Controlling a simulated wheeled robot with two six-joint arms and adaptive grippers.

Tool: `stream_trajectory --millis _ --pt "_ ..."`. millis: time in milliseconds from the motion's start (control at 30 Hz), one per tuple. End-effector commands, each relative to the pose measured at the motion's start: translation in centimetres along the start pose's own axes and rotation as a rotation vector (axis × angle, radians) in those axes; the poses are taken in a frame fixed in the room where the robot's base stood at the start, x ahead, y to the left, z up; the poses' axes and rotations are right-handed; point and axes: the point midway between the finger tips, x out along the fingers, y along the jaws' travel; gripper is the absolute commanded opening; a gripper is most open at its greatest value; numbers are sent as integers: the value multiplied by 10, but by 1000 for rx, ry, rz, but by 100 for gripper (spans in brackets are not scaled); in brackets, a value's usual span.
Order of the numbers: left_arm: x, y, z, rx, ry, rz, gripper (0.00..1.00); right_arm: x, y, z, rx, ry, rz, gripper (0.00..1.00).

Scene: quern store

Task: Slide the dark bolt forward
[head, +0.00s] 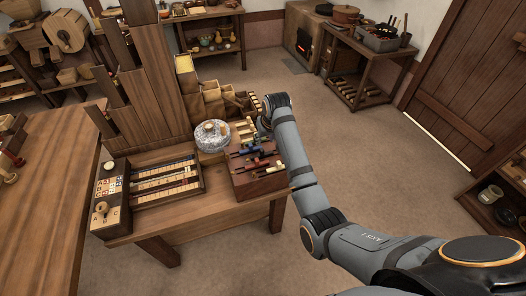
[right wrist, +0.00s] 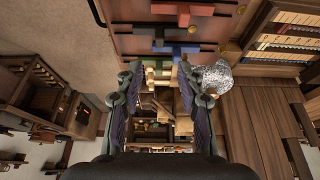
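A red-brown board (head: 243,184) with coloured sliding bolts stands at the right end of the bench. It fills the top of the right wrist view (right wrist: 130,42), where a red bolt (right wrist: 185,10), a blue bolt (right wrist: 165,32) and a dark bolt (right wrist: 176,47) show. My left gripper is not in view.
A grey round stone (head: 211,135) stands just left of the board, also in the right wrist view (right wrist: 210,74). A panel with bead rows (head: 166,180) lies further left. Stepped wooden boxes (head: 215,100) stand behind. The floor to the right is clear.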

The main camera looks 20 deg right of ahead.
Motion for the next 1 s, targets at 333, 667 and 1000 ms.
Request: stream_trajectory --millis 333,667,1000 --pt "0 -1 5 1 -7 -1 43 37 0 1 -1 -5 0 38" --pt "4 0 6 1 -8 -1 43 97 0 1 -1 -2 0 38" --pt "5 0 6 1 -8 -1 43 106 0 1 0 -1 0 38"
